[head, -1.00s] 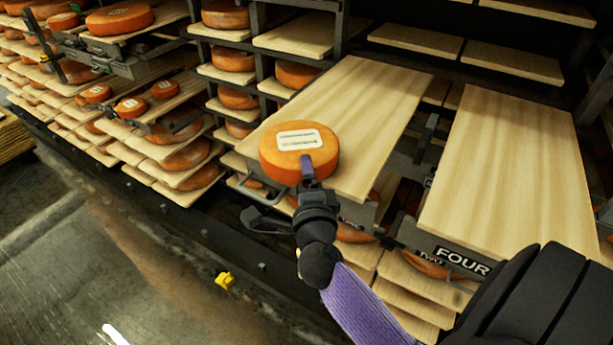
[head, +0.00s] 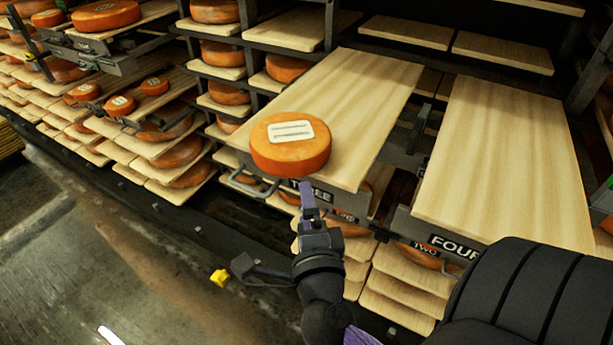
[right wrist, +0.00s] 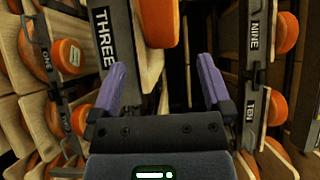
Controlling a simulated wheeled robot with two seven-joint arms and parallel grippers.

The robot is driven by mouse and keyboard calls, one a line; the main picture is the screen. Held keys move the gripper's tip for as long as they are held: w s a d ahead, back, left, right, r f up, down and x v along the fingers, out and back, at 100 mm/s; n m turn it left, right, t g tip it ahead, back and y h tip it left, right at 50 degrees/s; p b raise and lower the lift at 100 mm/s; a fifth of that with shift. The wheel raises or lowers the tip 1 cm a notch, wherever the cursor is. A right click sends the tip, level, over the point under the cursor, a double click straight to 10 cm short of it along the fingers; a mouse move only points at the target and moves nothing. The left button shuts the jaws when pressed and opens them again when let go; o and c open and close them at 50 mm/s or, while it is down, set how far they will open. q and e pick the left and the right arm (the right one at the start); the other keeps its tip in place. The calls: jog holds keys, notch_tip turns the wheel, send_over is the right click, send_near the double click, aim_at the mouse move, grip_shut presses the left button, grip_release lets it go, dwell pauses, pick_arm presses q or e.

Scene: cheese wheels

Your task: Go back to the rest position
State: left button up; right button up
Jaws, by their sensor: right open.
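My right gripper (head: 307,196) is in front of the near edge of the board marked THREE, below and just in front of a cheese wheel. Its purple fingers are spread and empty in the right wrist view (right wrist: 165,82). The orange cheese wheel (head: 290,155) with a white label lies on the front left end of the pulled-out THREE board (head: 350,110). Part of that wheel also shows at the top of the right wrist view (right wrist: 159,22), beyond the fingers and apart from them. My left gripper is not in view.
An empty pulled-out board (head: 510,150) above the FOUR label stands to the right. Shelves of cheese wheels fill the left, with a small wheel (head: 120,105) on another pulled-out board. Open floor is at lower left.

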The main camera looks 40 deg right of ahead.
jog(key=a+r+n+t+y, duration=0.5)
jog(key=a+n+y, duration=0.65)
jog(key=n, duration=0.25)
jog(key=s+a+f+n+g+y, duration=0.2)
jog(key=a+f+n+g+y, duration=0.35)
jog(key=f+n+g, duration=0.35)
jog(key=s+d+f+n+g+h+b, duration=0.1)
jog(key=s+d+f+n+g+h, duration=0.2)
jog(key=s+d+f+g+h, duration=0.65)
notch_tip(320, 180, down, 27)
jog(key=s+y+b, duration=0.2)
jog(key=b, duration=0.7)
jog(key=s+d+f+b, duration=0.1)
jog(key=s+f+b, duration=0.3)
jog(key=s+f, duration=0.3)
jog(key=s+d+f+g+b, duration=0.1)
jog(key=s+f+b, duration=0.3)
jog(key=f, duration=0.8)
jog(key=s+d, duration=0.1)
jog(key=s, duration=0.1)
jog(key=shift+s+f+n+h+b, duration=0.3)
jog(key=shift+s+f+h+b, duration=0.05)
jog(key=shift+b, duration=0.05)
